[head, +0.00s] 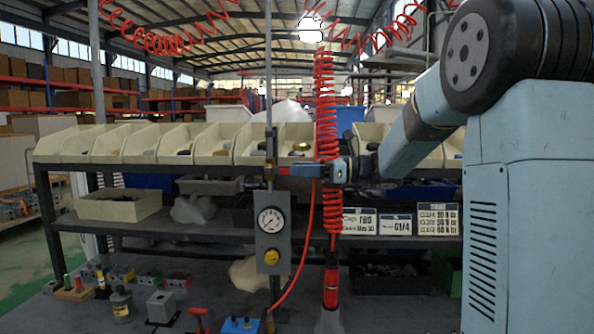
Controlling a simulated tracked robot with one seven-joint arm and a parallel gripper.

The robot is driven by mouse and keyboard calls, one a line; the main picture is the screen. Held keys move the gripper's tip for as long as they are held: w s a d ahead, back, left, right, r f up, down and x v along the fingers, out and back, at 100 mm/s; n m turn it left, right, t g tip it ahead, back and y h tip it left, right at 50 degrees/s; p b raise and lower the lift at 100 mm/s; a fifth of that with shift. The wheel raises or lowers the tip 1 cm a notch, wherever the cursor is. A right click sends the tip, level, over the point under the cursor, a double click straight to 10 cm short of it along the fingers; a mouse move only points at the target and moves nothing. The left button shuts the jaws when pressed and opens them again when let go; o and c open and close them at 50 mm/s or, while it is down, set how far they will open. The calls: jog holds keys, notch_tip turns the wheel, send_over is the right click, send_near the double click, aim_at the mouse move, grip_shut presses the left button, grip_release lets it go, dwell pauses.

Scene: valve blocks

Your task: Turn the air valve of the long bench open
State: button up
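A thin upright grey pipe (268,80) rises from a grey box with a round pressure gauge (271,220) and a yellow knob (271,257). The air valve (269,176) appears to be the fitting on this pipe just above the box. A short red part (284,170), perhaps its lever, points level to the right from it. My gripper (312,171) reaches in from the right at the same height, its blue-grey end close to the red part. Whether they touch, and the gap between my fingers, I cannot tell. The red coiled hose partly hides my wrist.
The red coiled hose (325,100) hangs by my gripper down to a red fitting (331,285). Cream bins (210,143) line the upper shelf behind. Valve blocks and small parts (160,306) stand on the bench at lower left. Label cards (395,224) stand on the middle shelf.

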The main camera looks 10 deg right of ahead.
aim_at(283, 171)
jog(key=shift+w+a, duration=0.15)
jog(key=shift+a, duration=0.55)
jog(key=shift+w+a, duration=0.15)
jog(key=shift+a, duration=0.5)
grip_shut()
jog(key=shift+f, duration=0.15)
